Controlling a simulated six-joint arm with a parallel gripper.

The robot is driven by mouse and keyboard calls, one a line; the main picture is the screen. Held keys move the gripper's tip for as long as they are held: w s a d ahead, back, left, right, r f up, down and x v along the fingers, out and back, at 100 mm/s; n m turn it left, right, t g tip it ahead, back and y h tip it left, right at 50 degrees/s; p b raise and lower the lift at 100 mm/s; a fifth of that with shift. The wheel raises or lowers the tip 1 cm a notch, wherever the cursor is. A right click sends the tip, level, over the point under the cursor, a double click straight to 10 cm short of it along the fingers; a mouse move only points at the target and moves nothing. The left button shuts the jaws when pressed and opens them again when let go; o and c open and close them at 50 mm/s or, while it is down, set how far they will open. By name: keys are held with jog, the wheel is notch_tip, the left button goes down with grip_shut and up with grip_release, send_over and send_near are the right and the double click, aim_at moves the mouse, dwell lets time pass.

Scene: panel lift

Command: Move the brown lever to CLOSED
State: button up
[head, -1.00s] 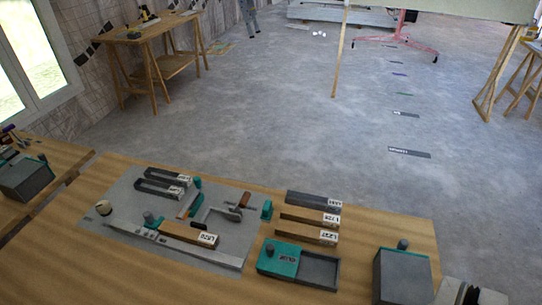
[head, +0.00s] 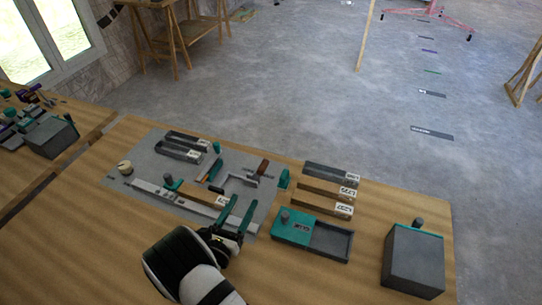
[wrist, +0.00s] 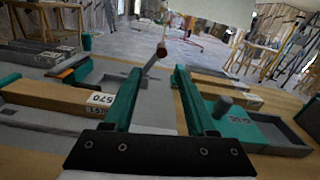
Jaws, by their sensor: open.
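The brown lever (head: 263,167) has a brown grip on a metal arm and stands up at the right side of the grey panel (head: 150,165). In the wrist view, its brown grip (wrist: 161,48) shows just beyond and between my fingertips, with the metal arm slanting down to the left. My gripper (head: 244,203) has green fingers, open and empty, at the panel's front right edge. It is short of the lever and apart from it. The open fingers also show in the wrist view (wrist: 158,70). I cannot read any CLOSED marking.
A wooden block (head: 203,192) with a white label lies on the panel left of my fingers. Dark trays (head: 178,150) sit behind it. Right are labelled bars (head: 325,190), a teal-lidded box (head: 293,228) and a grey box (head: 414,262). Bare table (head: 370,215) lies between.

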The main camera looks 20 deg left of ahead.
aim_at(264, 169)
jog(key=w, duration=1.5)
jog(key=shift+w+d, duration=0.1)
jog(key=c, duration=0.9)
jog(key=shift+d, duration=0.1)
grip_shut()
jog(key=shift+d+f, duration=0.1)
jog(key=shift+d, duration=0.1)
